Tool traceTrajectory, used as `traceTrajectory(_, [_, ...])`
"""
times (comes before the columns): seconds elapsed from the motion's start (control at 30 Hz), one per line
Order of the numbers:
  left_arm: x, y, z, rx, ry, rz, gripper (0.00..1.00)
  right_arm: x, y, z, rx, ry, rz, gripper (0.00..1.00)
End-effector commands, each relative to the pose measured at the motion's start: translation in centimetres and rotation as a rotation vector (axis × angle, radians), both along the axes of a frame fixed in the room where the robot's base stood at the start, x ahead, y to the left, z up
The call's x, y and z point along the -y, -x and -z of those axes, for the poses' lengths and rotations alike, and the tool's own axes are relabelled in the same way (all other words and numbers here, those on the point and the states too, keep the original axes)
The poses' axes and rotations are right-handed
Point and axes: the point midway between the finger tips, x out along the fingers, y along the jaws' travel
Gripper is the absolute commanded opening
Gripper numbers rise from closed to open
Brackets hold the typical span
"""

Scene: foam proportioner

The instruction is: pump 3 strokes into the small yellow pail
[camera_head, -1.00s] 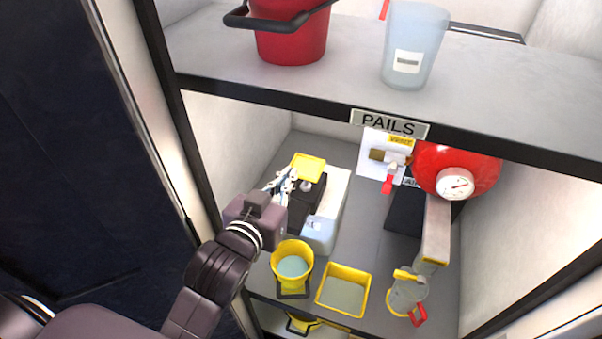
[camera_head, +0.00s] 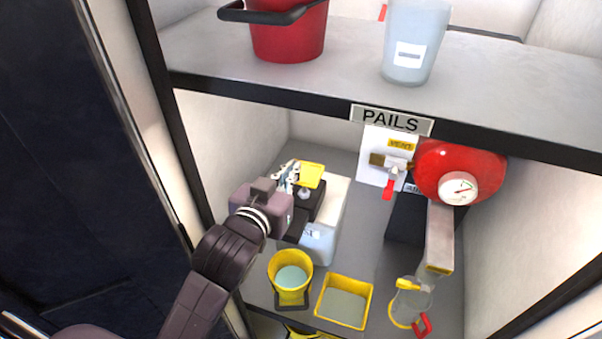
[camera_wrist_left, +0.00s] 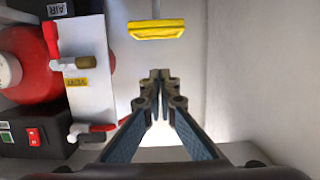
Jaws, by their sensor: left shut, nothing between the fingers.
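The pump's yellow press plate (camera_head: 311,175) stands above a black unit on the pale jug (camera_head: 319,243), in the lower shelf bay. It also shows in the left wrist view (camera_wrist_left: 157,30). The small yellow pail (camera_head: 289,294) stands upright in front of the jug; a pale blue surface shows inside it. My left gripper (camera_head: 289,172) is shut and empty, beside the plate's left edge. In the left wrist view its closed fingertips (camera_wrist_left: 160,77) point towards the area just below the plate. I cannot tell whether they touch it. My right gripper is not in view.
A yellow square tray (camera_head: 345,302) and a clear jug with a red handle (camera_head: 408,304) stand right of the pail. A red tank (camera_head: 450,165) with a gauge and a valve panel fill the back right. The upper shelf edge (camera_head: 260,104) runs above my gripper.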

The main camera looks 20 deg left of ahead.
Motion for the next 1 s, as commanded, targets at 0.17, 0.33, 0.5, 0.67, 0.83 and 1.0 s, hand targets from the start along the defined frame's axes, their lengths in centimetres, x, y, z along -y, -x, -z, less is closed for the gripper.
traceTrajectory(0.17, [0.1, -3.2, 0.4, 0.001, -0.001, -0.001, 0.0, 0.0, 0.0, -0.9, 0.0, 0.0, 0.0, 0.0])
traceTrajectory(0.33, [0.2, -5.8, 1.1, 0.002, -0.001, 0.0, 0.0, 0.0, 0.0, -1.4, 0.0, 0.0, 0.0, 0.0])
traceTrajectory(0.5, [0.2, -5.7, 3.9, -0.003, -0.001, 0.0, 0.0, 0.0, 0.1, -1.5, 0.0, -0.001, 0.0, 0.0])
traceTrajectory(0.67, [0.2, -5.7, 5.0, 0.0, 0.001, 0.0, 0.0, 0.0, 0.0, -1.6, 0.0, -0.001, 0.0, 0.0])
traceTrajectory(0.83, [0.2, -5.7, 5.2, 0.002, 0.0, 0.001, 0.0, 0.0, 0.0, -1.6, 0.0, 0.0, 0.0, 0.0])
traceTrajectory(1.0, [0.2, -5.7, 5.2, 0.002, 0.0, 0.0, 0.0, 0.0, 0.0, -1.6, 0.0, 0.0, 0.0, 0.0])
